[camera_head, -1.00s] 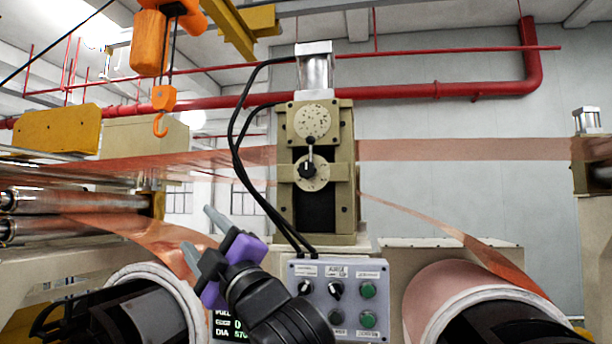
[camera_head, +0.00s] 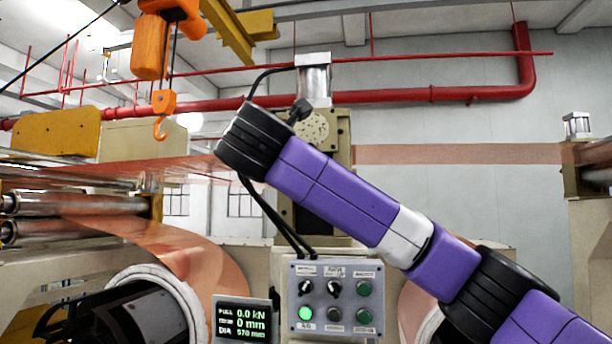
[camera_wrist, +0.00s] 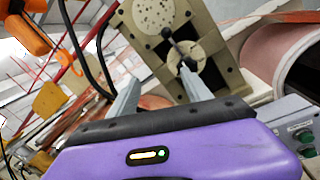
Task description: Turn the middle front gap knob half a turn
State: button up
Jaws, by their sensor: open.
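The middle stand's upright block (camera_head: 341,130) carries two round pale dials, and my arm covers much of it in the head view. In the wrist view the black front knob (camera_wrist: 190,64) sits on the lower dial (camera_wrist: 205,52), with a thin lever reaching up toward the upper dial (camera_wrist: 153,12). My gripper (camera_wrist: 160,84) is open and empty, its two grey fingers spread below and left of the knob. The right fingertip looks close to the knob in the picture; I cannot tell whether it touches. In the head view the knob and my fingers are hidden behind my arm.
A grey control box (camera_head: 335,272) with switches and green buttons stands below the block; its lower left button is lit. A display (camera_head: 243,318) reads 0.0 kN, 0 mm and 570 mm. Black cables (camera_head: 272,215) hang beside the block. Copper foil (camera_head: 195,250) runs at left.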

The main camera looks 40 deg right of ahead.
jog(key=w+d+p, duration=0.1)
jog(key=d, duration=0.2)
jog(key=w+d+f+g+p, duration=0.1)
jog(key=d, duration=0.1)
jog(key=d+f+n+g, duration=0.1)
jog(key=d, duration=0.2)
jog(key=shift+w+d+f+h+p, duration=0.2)
jog(key=shift+w+d+h+p, duration=0.1)
jog(key=shift+w+h+p, duration=0.1)
jog(key=shift+c, duration=0.3)
grip_shut()
jog(key=shift+m, duration=0.3)
